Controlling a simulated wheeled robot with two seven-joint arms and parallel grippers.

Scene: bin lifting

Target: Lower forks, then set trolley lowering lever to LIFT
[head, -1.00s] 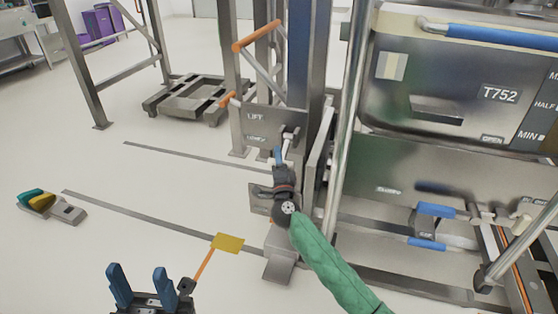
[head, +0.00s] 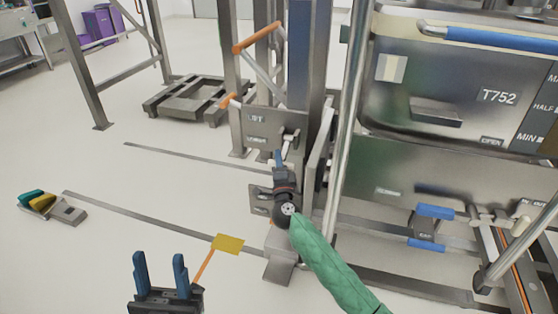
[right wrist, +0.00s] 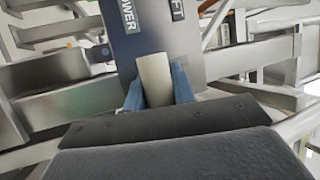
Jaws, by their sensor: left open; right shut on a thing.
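The trolley's grey lever plate (head: 258,128) stands at the base of the column in the head view, with LIFT above a lower, blurred label. In the right wrist view the plate (right wrist: 160,36) shows parts of LOWER and LIFT. My right gripper (head: 278,157) is in front of the plate, its blue fingers shut on the pale, round lowering lever (right wrist: 155,78). In the wrist view the lever lies between the two fingers, below the labels. My left gripper (head: 160,262) is open and empty at the lower left, fingers pointing up. The forks cannot be clearly made out.
A steel bin marked T752 (head: 450,85) and its frame fill the right side. An orange-handled bar (head: 257,38) is on the column. A yellow plate (head: 228,244) is near my left gripper. A pedal-like device (head: 52,207) lies on open floor at left.

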